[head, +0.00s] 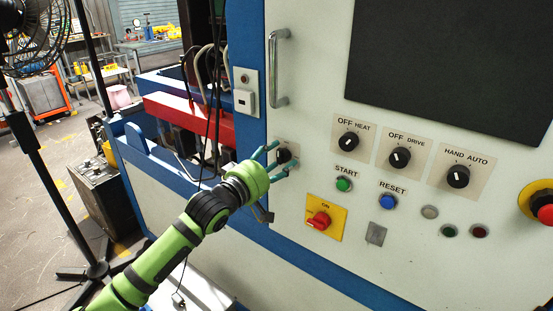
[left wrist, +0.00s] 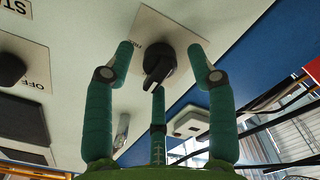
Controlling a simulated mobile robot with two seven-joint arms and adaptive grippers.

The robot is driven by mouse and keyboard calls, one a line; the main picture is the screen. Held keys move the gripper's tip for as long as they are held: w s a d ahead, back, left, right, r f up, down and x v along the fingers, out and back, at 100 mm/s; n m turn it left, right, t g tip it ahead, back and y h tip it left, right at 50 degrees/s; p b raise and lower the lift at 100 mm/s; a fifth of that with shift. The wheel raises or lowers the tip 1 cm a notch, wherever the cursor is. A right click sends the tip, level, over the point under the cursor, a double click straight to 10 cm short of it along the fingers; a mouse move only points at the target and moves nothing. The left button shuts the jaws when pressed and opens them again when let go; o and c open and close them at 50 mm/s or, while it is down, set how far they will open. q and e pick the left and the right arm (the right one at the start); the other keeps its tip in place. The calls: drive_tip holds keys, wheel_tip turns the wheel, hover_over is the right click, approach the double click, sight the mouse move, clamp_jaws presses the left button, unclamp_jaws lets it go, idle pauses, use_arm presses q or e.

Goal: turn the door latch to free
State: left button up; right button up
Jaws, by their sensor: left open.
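The door latch is a black rotary knob (left wrist: 158,65) on a pale square plate, with small lettering partly hidden by a finger. In the head view the knob (head: 284,154) is at the left part of the white panel, below the door handle, partly covered by my fingers. My left gripper (head: 274,160) is at the knob with its green fingers spread. In the left wrist view the left gripper (left wrist: 160,72) is open, with fingers on both sides of the knob and one below it. I cannot tell whether any finger touches it. My right gripper is not in view.
The panel (head: 310,95) carries a metal door handle (head: 279,68), OFF/HEAT (head: 348,141), OFF/DRIVE (head: 400,157) and HAND/AUTO (head: 457,176) knobs, a green START button (head: 344,184), and a red switch (head: 319,219). Hanging cables and a red beam (head: 190,118) are left of the panel.

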use_arm(q)
drive_tip(key=c, duration=1.1)
drive_tip(key=m, duration=0.4)
drive_tip(key=shift+p, duration=0.4)
clamp_jaws()
drive_tip(key=m, duration=0.5)
drive_tip(key=m+p, duration=0.1)
drive_tip(key=m, duration=0.4)
unclamp_jaws()
drive_tip(key=shift+m+p, duration=0.35)
drive_tip(key=shift+m, duration=1.65)
